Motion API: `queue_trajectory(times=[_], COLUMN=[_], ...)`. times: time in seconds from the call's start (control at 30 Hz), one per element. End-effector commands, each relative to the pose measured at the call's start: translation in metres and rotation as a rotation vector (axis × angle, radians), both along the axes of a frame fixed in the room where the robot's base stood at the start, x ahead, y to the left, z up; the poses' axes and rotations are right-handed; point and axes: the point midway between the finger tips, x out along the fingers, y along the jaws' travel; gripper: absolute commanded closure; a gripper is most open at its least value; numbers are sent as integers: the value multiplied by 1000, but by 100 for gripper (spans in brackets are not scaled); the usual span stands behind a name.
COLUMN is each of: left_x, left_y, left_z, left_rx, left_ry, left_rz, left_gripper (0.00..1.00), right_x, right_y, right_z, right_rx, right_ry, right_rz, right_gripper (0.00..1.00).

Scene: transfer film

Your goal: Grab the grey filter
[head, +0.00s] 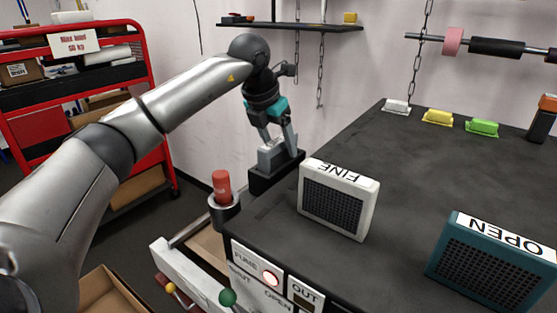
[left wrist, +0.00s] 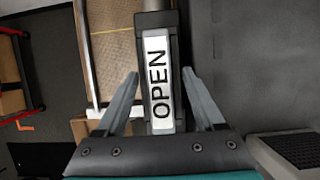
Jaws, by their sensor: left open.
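The grey filter (head: 270,158) stands upright in a black holder (head: 277,175) at the table's back left corner. In the left wrist view, the filter's white top label (left wrist: 158,115) reads OPEN. My left gripper (head: 279,147), with teal parts, points down over the filter. In the left wrist view, its fingers (left wrist: 160,74) are apart, one on each side of the filter, with visible gaps. The filter's lower part is hidden in the holder. My right gripper is in neither view.
A white FINE filter (head: 337,202) and a teal OPEN filter (head: 493,262) stand on the dark table (head: 420,180). A red-topped cylinder (head: 221,186) is left of the holder. White, yellow and green blocks line the back. An open drawer (head: 190,275) juts out below.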

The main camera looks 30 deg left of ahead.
Motion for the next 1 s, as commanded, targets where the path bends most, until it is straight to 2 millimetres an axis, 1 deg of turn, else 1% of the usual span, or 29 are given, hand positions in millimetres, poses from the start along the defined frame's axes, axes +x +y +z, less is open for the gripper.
queue_trajectory(times=[0.4, 1.0], left_x=[0, 0], left_y=[0, 0], left_z=[-2, -2], left_rx=[1, 0], left_ry=[0, 0], left_rz=[1, 1], left_gripper=[30, 98], right_x=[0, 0], right_y=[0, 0], right_z=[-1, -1], right_rx=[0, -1], right_ry=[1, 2], right_rz=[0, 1], right_gripper=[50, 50])
